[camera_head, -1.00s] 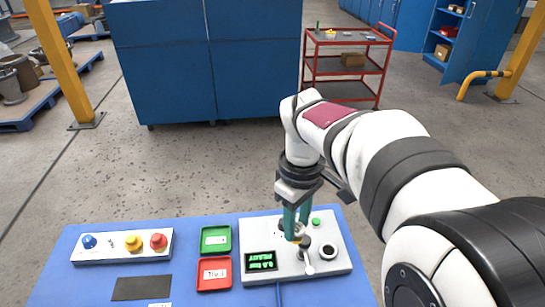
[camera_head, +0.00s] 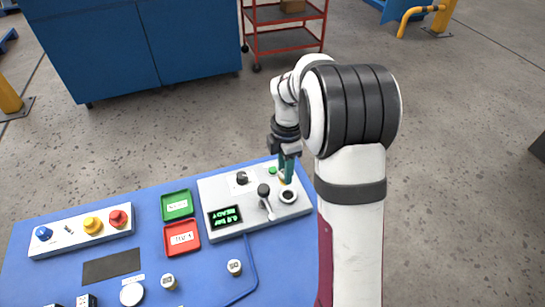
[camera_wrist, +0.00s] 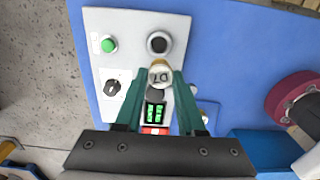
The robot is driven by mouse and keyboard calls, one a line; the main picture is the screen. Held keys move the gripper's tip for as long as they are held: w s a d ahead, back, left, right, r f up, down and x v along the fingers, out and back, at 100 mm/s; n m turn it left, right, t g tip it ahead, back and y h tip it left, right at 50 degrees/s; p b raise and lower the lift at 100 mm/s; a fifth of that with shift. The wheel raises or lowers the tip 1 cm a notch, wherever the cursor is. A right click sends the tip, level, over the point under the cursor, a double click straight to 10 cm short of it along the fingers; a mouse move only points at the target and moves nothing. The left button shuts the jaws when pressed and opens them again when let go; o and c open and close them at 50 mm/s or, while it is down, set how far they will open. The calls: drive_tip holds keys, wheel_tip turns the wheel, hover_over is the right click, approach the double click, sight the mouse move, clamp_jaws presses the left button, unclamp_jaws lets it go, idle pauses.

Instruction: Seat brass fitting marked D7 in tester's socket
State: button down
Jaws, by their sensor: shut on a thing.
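My gripper (camera_head: 287,172) is shut on a brass fitting (camera_wrist: 160,74), with one green finger on each side of it. The pale top of the fitting bears a mark that appears upside down in the wrist view and looks like D7. In the head view only a bit of brass shows at the fingertips. The tester (camera_head: 222,193) is a light grey box. Its socket (camera_head: 287,196) is a dark hole in a ring, also seen in the wrist view (camera_wrist: 159,42). The fitting is beside the socket, apart from it; its exact height is unclear.
The tester carries a lever (camera_head: 267,207), a black knob (camera_head: 242,178), a green button (camera_head: 272,170) and a lit display (camera_head: 225,216). Green (camera_head: 177,205) and red (camera_head: 181,238) trays and a button box (camera_head: 82,232) stand left. Other fittings (camera_head: 234,267) stand in front.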

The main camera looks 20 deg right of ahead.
drive_tip(key=shift+w+d+f+n, duration=0.1)
drive_tip(key=shift+d+f+n, duration=0.2)
drive_tip(key=shift+f+n, duration=0.3)
drive_tip(key=shift+w+d+f+n, duration=0.1)
drive_tip(key=shift+d+f+n, duration=0.2)
drive_tip(key=shift+f+n, duration=0.3)
drive_tip(key=shift+f, duration=1.8)
drive_tip(key=shift+f, duration=0.25)
drive_tip(key=shift+f, duration=0.3)
drive_tip(key=shift+f, duration=0.3)
drive_tip(key=shift+f, duration=0.1)
drive_tip(key=shift+c, duration=2.2)
unclamp_jaws()
